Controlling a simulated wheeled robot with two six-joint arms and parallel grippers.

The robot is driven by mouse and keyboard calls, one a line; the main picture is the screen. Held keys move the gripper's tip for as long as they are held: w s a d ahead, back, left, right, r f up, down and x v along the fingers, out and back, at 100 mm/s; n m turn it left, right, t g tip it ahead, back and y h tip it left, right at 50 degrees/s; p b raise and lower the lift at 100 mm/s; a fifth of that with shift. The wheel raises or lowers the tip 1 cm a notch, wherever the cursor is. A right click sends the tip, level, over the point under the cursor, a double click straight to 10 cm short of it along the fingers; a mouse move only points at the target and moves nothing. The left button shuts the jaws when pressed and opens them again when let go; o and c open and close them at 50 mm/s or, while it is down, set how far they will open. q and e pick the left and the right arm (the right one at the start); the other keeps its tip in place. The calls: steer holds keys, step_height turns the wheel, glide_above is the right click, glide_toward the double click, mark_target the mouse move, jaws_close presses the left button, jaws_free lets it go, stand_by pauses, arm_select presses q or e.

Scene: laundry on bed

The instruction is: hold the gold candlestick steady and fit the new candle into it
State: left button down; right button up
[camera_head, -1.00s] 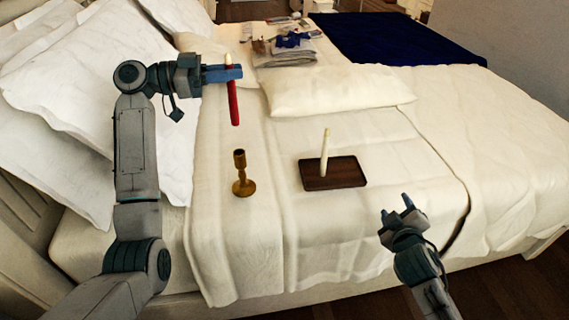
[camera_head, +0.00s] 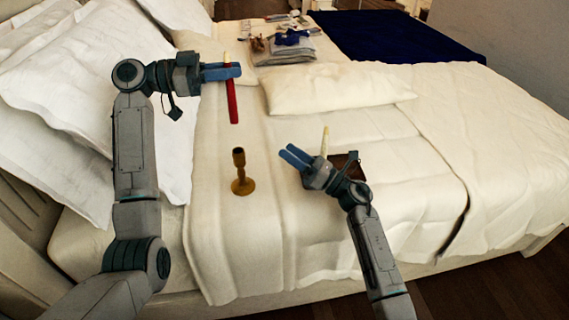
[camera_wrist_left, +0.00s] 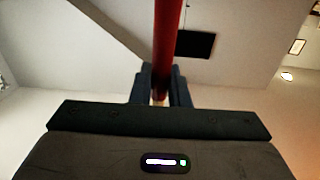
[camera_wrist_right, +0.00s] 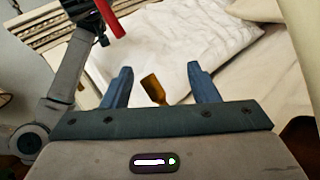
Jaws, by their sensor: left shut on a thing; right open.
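The gold candlestick (camera_head: 239,178) stands upright on the bed, left of centre in the head view. Its cup (camera_wrist_right: 153,88) also shows between the fingers in the right wrist view. My left gripper (camera_head: 237,71) is shut on a red candle (camera_head: 233,103) with a cream upper end, held upright in the air beyond the candlestick. The candle also shows in the left wrist view (camera_wrist_left: 167,40). My right gripper (camera_head: 289,153) is open and empty, to the right of the candlestick and apart from it. A cream candle (camera_head: 325,141) stands behind my right gripper.
A dark tray (camera_head: 345,160) at the cream candle is partly hidden by my right arm. A pillow (camera_head: 335,90) lies behind it. Folded clothes (camera_head: 285,50) lie at the back, and large pillows (camera_head: 70,110) at the left. The sheet around the candlestick is clear.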

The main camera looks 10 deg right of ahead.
mark_target(240, 161)
steer(key=w+a+f+n+g, duration=0.1)
steer(key=a+n+g, duration=0.2)
steer(key=a, duration=0.1)
steer(key=w+a+f+n+g, duration=0.1)
steer(key=a+n+g, duration=0.2)
steer(key=a, duration=0.2)
steer(key=w+a+f+n+g, duration=0.1)
steer(key=a+n+g, duration=0.1)
steer(key=a+n, duration=0.2)
steer(key=shift+w+a+g, duration=0.3)
steer(key=shift+a+g, duration=0.1)
steer(key=c, duration=1.1)
